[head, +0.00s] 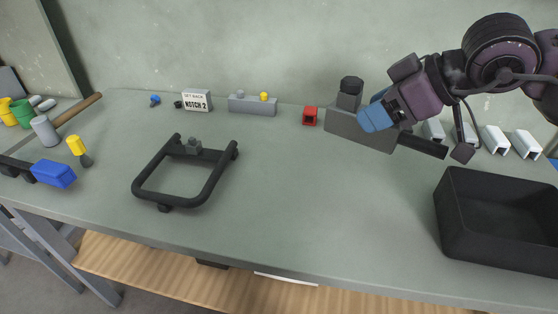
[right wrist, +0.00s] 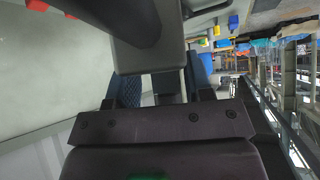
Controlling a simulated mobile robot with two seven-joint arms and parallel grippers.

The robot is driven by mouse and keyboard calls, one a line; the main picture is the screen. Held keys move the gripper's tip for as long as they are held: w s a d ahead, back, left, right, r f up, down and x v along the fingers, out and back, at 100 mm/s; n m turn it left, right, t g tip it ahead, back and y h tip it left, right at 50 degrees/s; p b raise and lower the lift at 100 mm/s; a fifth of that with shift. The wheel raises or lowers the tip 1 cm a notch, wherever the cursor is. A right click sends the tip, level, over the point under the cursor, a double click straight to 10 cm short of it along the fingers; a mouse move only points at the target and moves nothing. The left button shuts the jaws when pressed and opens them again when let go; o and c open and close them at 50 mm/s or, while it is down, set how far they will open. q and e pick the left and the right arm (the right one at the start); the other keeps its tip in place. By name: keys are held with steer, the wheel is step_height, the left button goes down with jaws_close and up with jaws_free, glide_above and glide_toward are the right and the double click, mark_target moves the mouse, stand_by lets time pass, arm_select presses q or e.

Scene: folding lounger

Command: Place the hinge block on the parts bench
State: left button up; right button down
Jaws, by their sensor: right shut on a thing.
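A grey block with a dark round knob, which I take to be the hinge block (head: 348,101), is at the back of the parts bench (head: 275,200), right of centre. My right gripper (head: 374,116) comes in from the right with blue fingertips against it. In the right wrist view the right gripper (right wrist: 165,88) is shut on the grey block (right wrist: 150,57), with a dark cylinder across it. A wider grey piece shows just below in the head view; I cannot tell whether it is one part with the block or whether it touches the bench. My left gripper is not in view.
A black U-shaped frame (head: 210,192) lies left of centre. A black bin (head: 500,245) stands at the right front. A red block (head: 310,115), a grey fixture (head: 250,106) and a "NOTCH 2" sign (head: 197,100) line the back. The bench centre is clear.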

step_height(320, 180, down, 16)
steer(key=shift+f+b, duration=0.25)
steer(key=shift+b, duration=0.95)
steer(key=shift+f, duration=1.7)
steer(key=shift+f+b, duration=0.15)
steer(key=shift+b, duration=0.15)
steer(key=c, duration=0.5)
jaws_free()
